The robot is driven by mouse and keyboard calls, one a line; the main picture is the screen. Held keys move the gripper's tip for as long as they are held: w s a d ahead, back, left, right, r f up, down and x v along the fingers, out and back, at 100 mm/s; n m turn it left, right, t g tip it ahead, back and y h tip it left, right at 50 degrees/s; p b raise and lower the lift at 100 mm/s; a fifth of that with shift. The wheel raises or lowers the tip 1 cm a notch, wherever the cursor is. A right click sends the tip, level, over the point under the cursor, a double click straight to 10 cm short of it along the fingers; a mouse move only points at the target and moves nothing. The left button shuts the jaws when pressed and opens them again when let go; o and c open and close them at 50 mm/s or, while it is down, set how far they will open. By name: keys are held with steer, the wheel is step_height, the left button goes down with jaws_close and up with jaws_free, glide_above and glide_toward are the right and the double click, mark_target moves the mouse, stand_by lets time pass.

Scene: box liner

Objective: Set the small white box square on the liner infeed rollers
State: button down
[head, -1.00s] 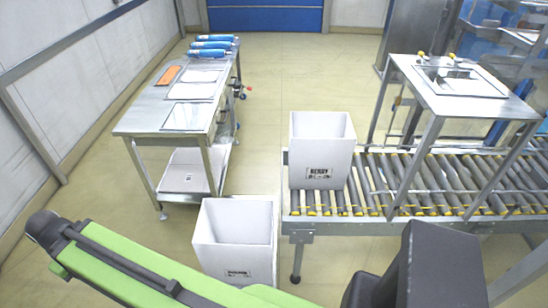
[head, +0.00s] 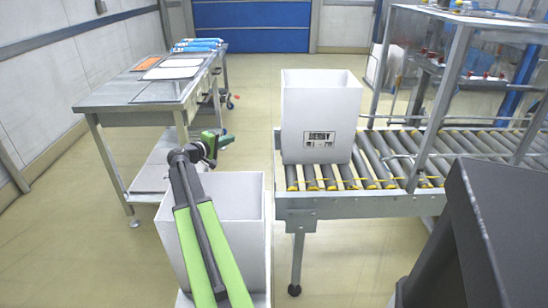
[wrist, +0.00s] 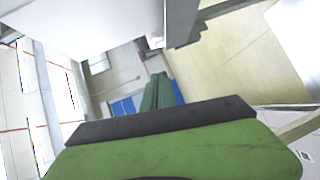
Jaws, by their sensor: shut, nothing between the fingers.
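A white open-topped box (head: 310,105) with a black-printed label stands upright on the near left end of the infeed rollers (head: 378,170). It looks about square to them. A second white open box (head: 246,222) stands lower, left of the conveyor, partly hidden by my arm. I cannot tell by size which is the small one. My gripper (head: 221,142) is shut and empty, above the far side of the lower box and left of the box on the rollers, touching neither as far as I see. Its green fingers (wrist: 158,92) also show in the wrist view.
A steel table (head: 135,95) with sheets and blue rolls (head: 198,45) stands at the left. A metal frame (head: 450,90) straddles the conveyor at the right.

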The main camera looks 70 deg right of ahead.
steer(key=shift+n+g+h, duration=0.4)
steer(key=shift+g+h, duration=0.1)
steer(key=shift+h, duration=0.4)
steer(key=s+d+b, duration=0.1)
steer(key=s+d, duration=0.3)
steer(key=d, duration=0.1)
steer(key=s+d+f+b, duration=0.1)
steer(key=s+d, duration=0.3)
steer(key=d, duration=0.2)
steer(key=s+d, duration=0.5)
steer(key=shift+d+f+b, duration=0.15)
steer(key=shift+d+b, duration=0.05)
steer(key=shift+b, duration=0.2)
steer(key=shift+a, duration=0.15)
